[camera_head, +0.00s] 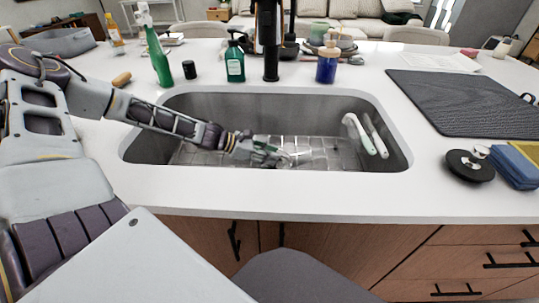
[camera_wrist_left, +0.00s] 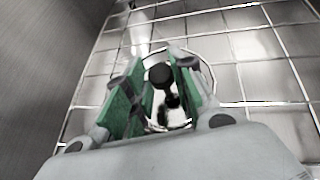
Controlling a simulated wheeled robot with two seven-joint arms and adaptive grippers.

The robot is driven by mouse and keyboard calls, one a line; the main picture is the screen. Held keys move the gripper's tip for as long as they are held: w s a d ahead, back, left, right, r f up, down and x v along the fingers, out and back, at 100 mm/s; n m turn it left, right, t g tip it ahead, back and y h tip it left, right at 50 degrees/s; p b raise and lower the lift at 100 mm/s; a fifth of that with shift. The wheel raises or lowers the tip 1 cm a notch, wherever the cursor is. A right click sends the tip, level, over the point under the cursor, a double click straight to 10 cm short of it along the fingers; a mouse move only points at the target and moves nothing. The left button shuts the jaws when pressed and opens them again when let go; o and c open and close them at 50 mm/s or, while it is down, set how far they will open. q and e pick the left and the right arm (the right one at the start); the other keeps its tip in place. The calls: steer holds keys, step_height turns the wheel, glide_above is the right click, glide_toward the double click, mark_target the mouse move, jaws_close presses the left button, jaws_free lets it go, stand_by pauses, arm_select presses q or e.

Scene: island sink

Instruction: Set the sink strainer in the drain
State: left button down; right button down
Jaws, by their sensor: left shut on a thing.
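My left gripper (camera_head: 274,154) reaches down into the grey sink basin (camera_head: 255,103), low over its floor. In the left wrist view its green-padded fingers (camera_wrist_left: 158,92) are closed around a small dark knob (camera_wrist_left: 161,76) with shiny metal below it, which looks like the sink strainer. A round metal rim (camera_wrist_left: 211,76), apparently the drain's, shows behind and around the fingers. In the head view a shiny round shape (camera_head: 299,155) sits beside the fingertips. The fingers hide most of the strainer, and I cannot tell whether it is seated in the drain. My right gripper is out of view.
A wire grid (camera_head: 335,146) covers the basin floor. Two brushes (camera_head: 358,134) lean at its right wall. Bottles (camera_head: 235,62) and the black faucet (camera_head: 271,50) stand behind the basin.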

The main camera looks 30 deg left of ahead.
arm_select(q)
steer(key=shift+f, duration=0.15)
stand_by(0.5)
steer(key=c, duration=1.1)
jaws_free()
steer(key=shift+s+a+r, duration=0.15)
steer(key=shift+r, duration=0.05)
steer(key=shift+v, duration=5.75)
steer(key=shift+s+f, duration=0.1)
step_height(320, 180, up, 21)
steer(key=p, duration=2)
steer(key=shift+p, duration=0.35)
